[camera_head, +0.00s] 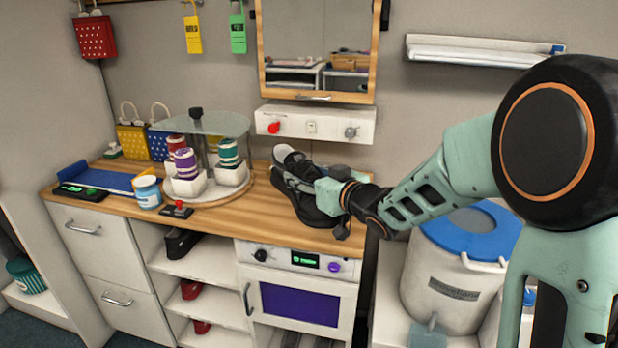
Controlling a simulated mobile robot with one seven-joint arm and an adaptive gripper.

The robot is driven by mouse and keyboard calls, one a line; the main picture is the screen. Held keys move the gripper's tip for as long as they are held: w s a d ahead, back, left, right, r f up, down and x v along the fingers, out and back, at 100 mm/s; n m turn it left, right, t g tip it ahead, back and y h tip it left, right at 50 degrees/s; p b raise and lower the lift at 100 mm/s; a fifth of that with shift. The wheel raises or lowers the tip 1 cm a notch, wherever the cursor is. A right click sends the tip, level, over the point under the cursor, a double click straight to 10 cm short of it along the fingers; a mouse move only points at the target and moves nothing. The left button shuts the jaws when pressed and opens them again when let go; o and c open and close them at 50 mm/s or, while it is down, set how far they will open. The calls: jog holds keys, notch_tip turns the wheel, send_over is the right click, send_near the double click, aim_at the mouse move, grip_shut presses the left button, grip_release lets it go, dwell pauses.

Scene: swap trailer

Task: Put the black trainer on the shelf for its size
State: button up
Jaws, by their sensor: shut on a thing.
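A black trainer (294,188) with a grey-white part near its opening is on the right part of the wooden counter (246,217), below the mirror. My gripper (334,196) reaches in from the right and is shut on the trainer. The fingers and the far side of the shoe partly hide the grip. I cannot tell whether the sole touches the counter. Open shelves are under the counter: a black shoe (181,244) is on the top shelf (212,262), and red shoes (191,289) are on lower ones. I cannot read any size marks.
A round carousel (222,192) with thread spools stands left of the trainer. A blue-white jar (148,192) and a red-knobbed control (177,209) are near the front edge. An oven-like cabinet (300,300) is right of the shelves. A blue-lidded drum (455,275) stands at right.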

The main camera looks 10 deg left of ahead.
jog(key=s+d+f+m+t+h, duration=0.1)
jog(key=d+f+m+h, duration=0.2)
jog(key=d, duration=0.6)
jog(key=s+d+f+m+t+h, duration=0.1)
jog(key=d+m+t+h, duration=0.2)
jog(key=d, duration=0.6)
jog(key=d+f+m+h, duration=0.2)
jog(key=d+h, duration=0.3)
jog(key=d, duration=0.4)
notch_tip(320, 180, up, 17)
jog(key=p, duration=1.7)
jog(key=shift+s+d, duration=0.15)
jog(key=shift+d, duration=0.1)
jog(key=shift+f, duration=0.1)
jog(key=f, duration=0.3)
jog(key=shift+s+a, duration=0.15)
jog(key=shift+s, duration=0.25)
